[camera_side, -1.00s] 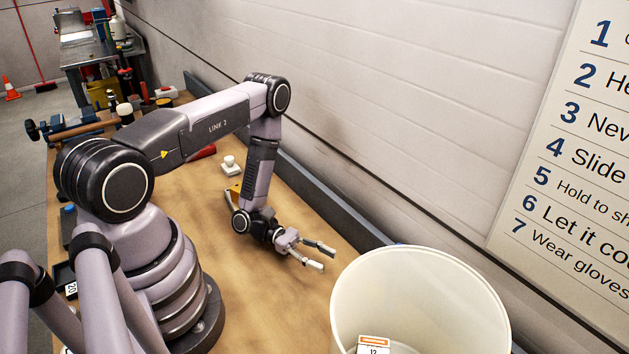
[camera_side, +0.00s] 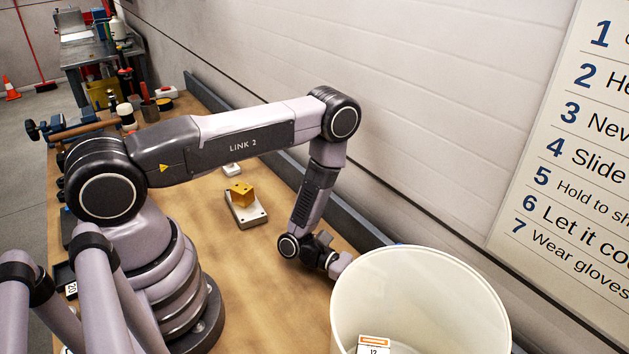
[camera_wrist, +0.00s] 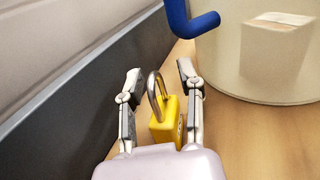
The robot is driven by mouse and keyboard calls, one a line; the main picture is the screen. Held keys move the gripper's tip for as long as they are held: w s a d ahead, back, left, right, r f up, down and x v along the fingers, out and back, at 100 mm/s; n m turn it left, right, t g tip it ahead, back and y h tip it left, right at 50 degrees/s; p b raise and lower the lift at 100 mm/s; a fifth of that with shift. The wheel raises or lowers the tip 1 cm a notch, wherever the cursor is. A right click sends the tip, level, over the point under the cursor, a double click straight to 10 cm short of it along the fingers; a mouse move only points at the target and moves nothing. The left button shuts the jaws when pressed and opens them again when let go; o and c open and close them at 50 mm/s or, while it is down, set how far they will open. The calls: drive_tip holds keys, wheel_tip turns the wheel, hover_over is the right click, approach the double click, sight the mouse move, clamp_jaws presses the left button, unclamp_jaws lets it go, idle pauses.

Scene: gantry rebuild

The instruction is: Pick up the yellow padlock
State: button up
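The yellow padlock (camera_wrist: 167,127) with its grey shackle stands on the wooden bench in the wrist view. My gripper (camera_wrist: 159,71) is open, with one finger to each side of the padlock and gaps showing between it and the fingers. The lower part of the padlock is hidden behind my gripper's pale housing. In the side view my gripper's fingers and the padlock are hidden behind the large cream bin.
The cream bin (camera_side: 420,285) stands close by; it also shows in the wrist view (camera_wrist: 235,60). A bent blue bar (camera_wrist: 190,25) is near it. A dark rail (camera_wrist: 75,105) runs along the wall.

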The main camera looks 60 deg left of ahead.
clamp_jaws()
drive_tip(key=shift+r, duration=0.1)
idle(0.5)
